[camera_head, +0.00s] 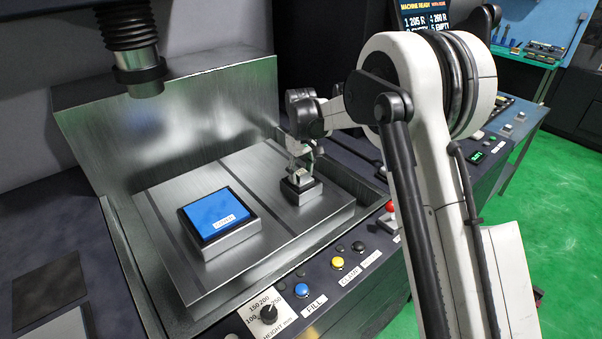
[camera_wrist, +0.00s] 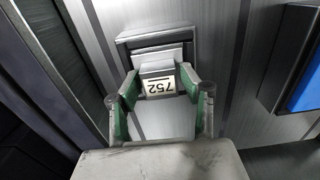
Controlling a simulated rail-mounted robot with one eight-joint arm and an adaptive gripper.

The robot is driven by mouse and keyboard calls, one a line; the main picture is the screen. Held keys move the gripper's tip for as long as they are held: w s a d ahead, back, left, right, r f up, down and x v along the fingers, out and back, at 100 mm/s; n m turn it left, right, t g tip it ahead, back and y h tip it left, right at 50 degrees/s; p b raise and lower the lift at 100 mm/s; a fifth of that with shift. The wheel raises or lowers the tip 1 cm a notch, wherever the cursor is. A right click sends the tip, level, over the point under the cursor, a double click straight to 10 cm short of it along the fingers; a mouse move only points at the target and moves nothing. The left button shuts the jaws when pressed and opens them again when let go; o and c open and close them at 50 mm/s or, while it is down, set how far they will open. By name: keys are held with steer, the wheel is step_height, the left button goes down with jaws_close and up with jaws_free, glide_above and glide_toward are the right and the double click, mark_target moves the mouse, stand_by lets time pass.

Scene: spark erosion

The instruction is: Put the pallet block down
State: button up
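The pallet block (camera_wrist: 158,72) is a small pale metal block with a label reading 752. In the wrist view it is between my fingertips (camera_wrist: 160,78), whose green-lined fingers close on its two sides. In the head view my gripper (camera_head: 302,160) points down over the machine's metal table, with the block (camera_head: 299,178) at its tips. A dark square holder (camera_head: 300,193) is directly under the block; it also shows in the wrist view (camera_wrist: 128,48). The block's underside is hidden, so I cannot tell whether it is fully seated.
A blue-topped square block (camera_head: 218,214) is on the table (camera_head: 185,272), left of the holder. A metal splash wall (camera_head: 165,120) rises behind, and a dark machine head (camera_head: 137,60) hangs above left. Buttons and a knob line the front panel (camera_head: 325,285).

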steer(key=shift+o, duration=0.7)
